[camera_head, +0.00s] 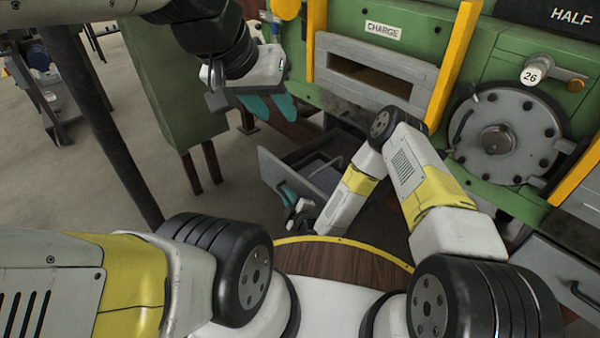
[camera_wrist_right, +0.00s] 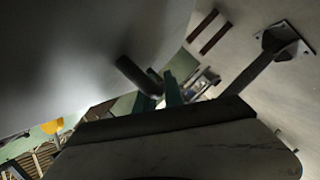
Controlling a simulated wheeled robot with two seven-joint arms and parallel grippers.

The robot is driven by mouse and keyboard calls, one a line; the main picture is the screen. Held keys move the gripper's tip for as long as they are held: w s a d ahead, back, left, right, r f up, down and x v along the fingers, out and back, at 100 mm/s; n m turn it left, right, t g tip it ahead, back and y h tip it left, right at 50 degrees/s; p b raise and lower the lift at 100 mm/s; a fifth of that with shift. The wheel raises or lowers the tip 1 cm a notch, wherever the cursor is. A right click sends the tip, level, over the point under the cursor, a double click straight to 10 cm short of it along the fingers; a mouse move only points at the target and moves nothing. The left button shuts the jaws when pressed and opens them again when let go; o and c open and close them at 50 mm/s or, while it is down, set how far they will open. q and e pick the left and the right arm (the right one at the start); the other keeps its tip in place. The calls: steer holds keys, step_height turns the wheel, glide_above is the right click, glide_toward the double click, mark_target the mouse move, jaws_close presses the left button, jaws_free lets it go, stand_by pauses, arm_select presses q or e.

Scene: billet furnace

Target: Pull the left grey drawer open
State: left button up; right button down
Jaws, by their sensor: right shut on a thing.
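The left grey drawer (camera_head: 273,176) stands pulled out below the green furnace in the head view, with its inside partly showing. My right arm hides much of its right side. My right gripper (camera_head: 289,195) is low at the drawer's front. In the right wrist view the dark bar handle (camera_wrist_right: 138,75) stands out from the grey drawer front (camera_wrist_right: 80,60), and the teal fingers of my right gripper (camera_wrist_right: 158,92) are shut on it. My left gripper (camera_head: 271,106) hangs above and behind the drawer, its teal fingers apart and empty.
The green furnace has a charge slot (camera_head: 370,82) between yellow posts and a round grey door (camera_head: 505,135). Another grey drawer (camera_head: 560,275) is at lower right. A green cabinet (camera_head: 172,85) on legs stands left. Bare floor lies left of the open drawer.

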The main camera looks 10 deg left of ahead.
steer(key=c, duration=1.5)
jaws_free()
steer(key=shift+o, duration=0.2)
steer(key=v, duration=0.7)
steer(key=shift+s+d, duration=0.2)
steer(key=shift+s, duration=0.1)
